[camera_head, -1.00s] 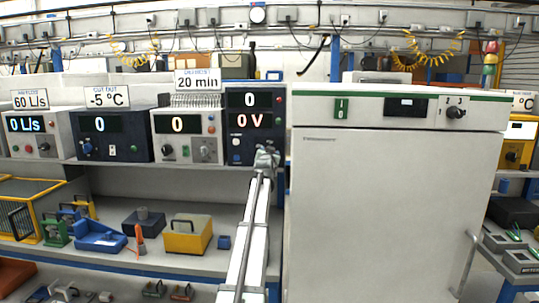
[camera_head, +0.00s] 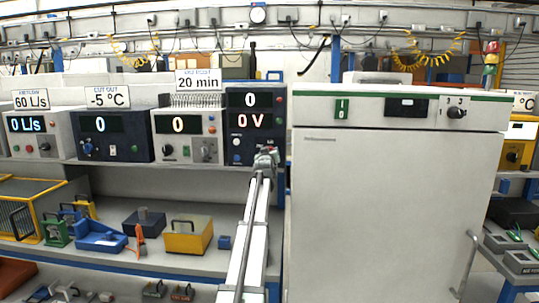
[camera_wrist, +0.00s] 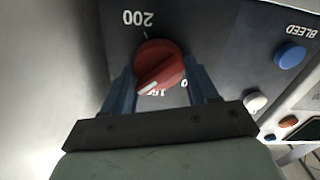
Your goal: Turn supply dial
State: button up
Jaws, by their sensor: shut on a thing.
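The dial is a red round knob (camera_wrist: 160,64) with a white pointer mark, on a dark panel in the wrist view. The label "200" is printed beside it, and another label is partly hidden behind it. My gripper (camera_wrist: 162,82) has its two blue fingers on either side of the knob and is shut on it. In the head view my gripper (camera_head: 266,160) is at the lower right of the dark blue supply unit (camera_head: 254,124). That unit's displays read "0" and "0 V". The knob is mostly hidden there by my gripper.
A blue "BLEED" button (camera_wrist: 290,55) and a white button (camera_wrist: 255,101) are on the same panel. A large white cabinet (camera_head: 393,210) stands close on the right. Other instruments, such as the "20 min" unit (camera_head: 187,140), stand to the left on the shelf.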

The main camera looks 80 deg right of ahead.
jog(key=shift+f+n, duration=0.15)
jog(key=shift+n, duration=1.95)
jog(key=o, duration=1.1)
jog(key=shift+c, duration=0.2)
jog(key=a, duration=1.4)
jog(key=shift+d, duration=0.1)
